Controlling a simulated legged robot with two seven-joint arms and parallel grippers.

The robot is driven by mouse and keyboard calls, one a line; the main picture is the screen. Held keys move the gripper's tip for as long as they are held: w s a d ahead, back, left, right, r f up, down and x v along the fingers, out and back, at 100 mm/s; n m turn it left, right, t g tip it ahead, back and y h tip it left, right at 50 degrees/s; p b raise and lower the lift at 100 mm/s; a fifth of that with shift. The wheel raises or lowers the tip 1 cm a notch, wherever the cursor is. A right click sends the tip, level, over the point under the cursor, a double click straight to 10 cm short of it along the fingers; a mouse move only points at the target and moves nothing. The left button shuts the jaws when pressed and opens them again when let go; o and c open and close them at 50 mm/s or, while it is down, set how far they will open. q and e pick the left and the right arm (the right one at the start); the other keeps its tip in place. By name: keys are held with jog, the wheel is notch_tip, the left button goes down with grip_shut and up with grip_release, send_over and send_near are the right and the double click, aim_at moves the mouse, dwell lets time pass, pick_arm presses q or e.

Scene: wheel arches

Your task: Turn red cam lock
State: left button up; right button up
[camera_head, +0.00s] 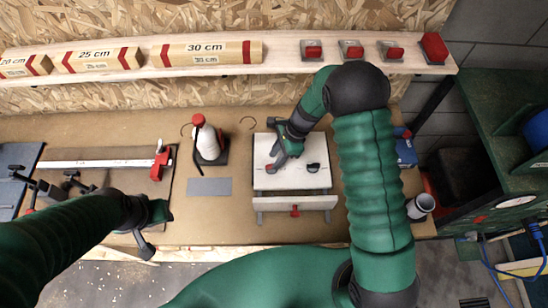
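A white board or box (263,185) lies on the workbench in front of me. A small red part, which looks like the red cam lock (270,169), sits on its left half. A small black part (313,168) sits on its right half. My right gripper (277,159) reaches down over the board, with its fingertips at the red part. Whether they touch or grip it is too small to tell. My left gripper (146,246) hangs at the bench's front edge, away from the board; its fingers do not show clearly.
A red clamp (295,210) sits at the board's front rail. A shelf (285,52) with wooden blocks runs behind.

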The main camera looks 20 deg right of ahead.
jog(key=shift+s+a+f, duration=0.1)
jog(key=shift+a+f, duration=0.3)
jog(key=shift+f, duration=0.05)
jog(key=shift+s+a+f, duration=0.1)
jog(key=shift+s+a, duration=0.4)
jog(key=shift+s, duration=0.05)
jog(key=shift+w+d+f, duration=0.15)
jog(key=shift+w, duration=0.15)
jog(key=c, duration=0.4)
jog(key=shift+d, duration=0.1)
jog(key=shift+c, duration=1.3)
jog(key=shift+d, duration=0.1)
grip_shut()
pick_arm(q)
jog(key=shift+s+a+r, duration=0.3)
jog(key=shift+s, duration=0.2)
jog(key=shift+a, duration=0.1)
